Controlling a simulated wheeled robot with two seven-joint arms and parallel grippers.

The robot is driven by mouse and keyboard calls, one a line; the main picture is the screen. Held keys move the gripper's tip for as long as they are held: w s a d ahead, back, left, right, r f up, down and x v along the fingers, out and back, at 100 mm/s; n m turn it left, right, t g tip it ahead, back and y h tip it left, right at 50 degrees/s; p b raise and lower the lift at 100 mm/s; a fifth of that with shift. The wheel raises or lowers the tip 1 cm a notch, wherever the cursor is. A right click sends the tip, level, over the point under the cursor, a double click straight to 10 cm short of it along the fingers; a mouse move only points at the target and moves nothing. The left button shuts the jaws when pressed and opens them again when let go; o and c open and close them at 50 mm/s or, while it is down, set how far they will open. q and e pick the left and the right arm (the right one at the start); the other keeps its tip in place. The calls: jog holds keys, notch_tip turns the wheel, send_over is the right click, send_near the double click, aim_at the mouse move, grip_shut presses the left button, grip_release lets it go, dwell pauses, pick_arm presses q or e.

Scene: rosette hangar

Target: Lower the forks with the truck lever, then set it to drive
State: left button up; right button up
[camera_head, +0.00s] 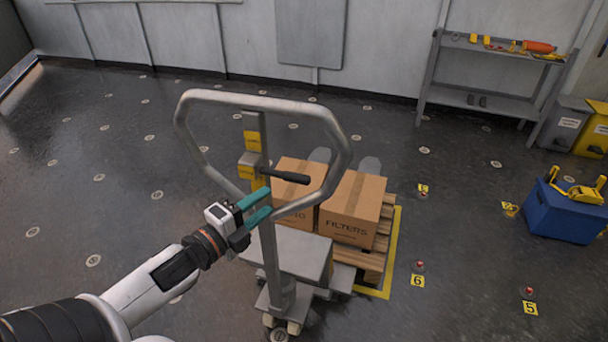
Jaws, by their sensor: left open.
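The pallet truck (288,253) stands in the middle, with its grey loop handle (340,140) upright toward me. The truck lever (286,176) is a short bar with a black grip, beside a yellow-marked block on the handle column, inside the loop. The fork tips (369,165) show behind the boxes; the rest is hidden under the load. My left gripper (263,207) has teal fingers, open, at the lower left of the loop, below the lever. Whether the fingers touch the handle column I cannot tell. My right gripper is not in view.
Two cardboard boxes (355,205) sit on a wooden pallet (376,258) inside a yellow floor outline. A blue crate (563,214) stands at the right. A grey shelf (490,95) and bins (562,122) line the back right. The floor at the left is clear.

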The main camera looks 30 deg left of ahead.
aim_at(292, 180)
pick_arm(q)
jog(key=w, duration=0.3)
jog(key=w+d+p, duration=0.1)
jog(key=w, duration=0.3)
jog(key=w+p, duration=0.1)
jog(key=w, duration=0.2)
jog(key=shift+w+d, duration=0.15)
jog(key=shift+w, duration=0.1)
jog(key=shift+w+f, duration=0.1)
jog(key=shift+w, duration=0.25)
grip_shut()
